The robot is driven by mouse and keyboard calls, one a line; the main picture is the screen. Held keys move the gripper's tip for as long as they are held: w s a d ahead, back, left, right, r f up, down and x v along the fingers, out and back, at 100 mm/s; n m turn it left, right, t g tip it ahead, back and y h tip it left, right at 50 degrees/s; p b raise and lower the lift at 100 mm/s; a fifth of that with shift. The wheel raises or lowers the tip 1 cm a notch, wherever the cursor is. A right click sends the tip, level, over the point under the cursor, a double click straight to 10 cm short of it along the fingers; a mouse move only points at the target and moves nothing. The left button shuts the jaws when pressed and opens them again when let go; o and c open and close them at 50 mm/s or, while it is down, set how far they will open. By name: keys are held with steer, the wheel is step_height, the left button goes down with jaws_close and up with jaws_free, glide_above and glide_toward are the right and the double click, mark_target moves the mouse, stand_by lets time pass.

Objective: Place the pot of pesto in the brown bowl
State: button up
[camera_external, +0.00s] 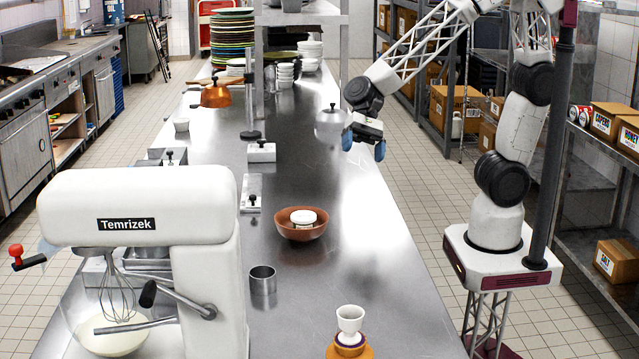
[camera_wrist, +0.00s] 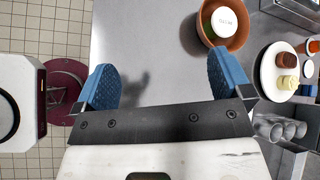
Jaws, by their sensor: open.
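The brown bowl (camera_external: 300,234) stands on the steel counter near the middle of the external view. The pot of pesto (camera_external: 303,217), a small jar with a white lid, sits inside it. In the wrist view the bowl (camera_wrist: 240,43) is at the top right, and the pot (camera_wrist: 225,20) shows its white lid and a green side within the rim. My gripper (camera_external: 363,146) is open and empty, with its blue fingers apart, above the counter's right side, behind the bowl in the external view. In the wrist view its fingers (camera_wrist: 165,82) have only bare counter between them; the bowl lies beyond the right finger.
A white mixer (camera_external: 140,205) stands at the front left. A metal cup (camera_external: 263,281) and a white cup on an orange base (camera_external: 349,320) stand in front of the bowl. A lidded pale pot (camera_external: 331,124) is beside my gripper. The counter's right side is mostly clear.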

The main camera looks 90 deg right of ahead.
steer(key=s+d+r+n+h, duration=0.2)
steer(key=s+d+n+h, duration=0.3)
steer(key=s+d, duration=0.3)
steer(key=s+d+r+n+t+h, duration=0.1)
steer(key=s+d+r+n+h, duration=0.2)
steer(key=s+d+n+h, duration=0.2)
steer(key=s+d+n, duration=0.3)
steer(key=s, duration=0.3)
steer(key=shift+s+r, duration=0.15)
steer(key=shift+s, duration=0.1)
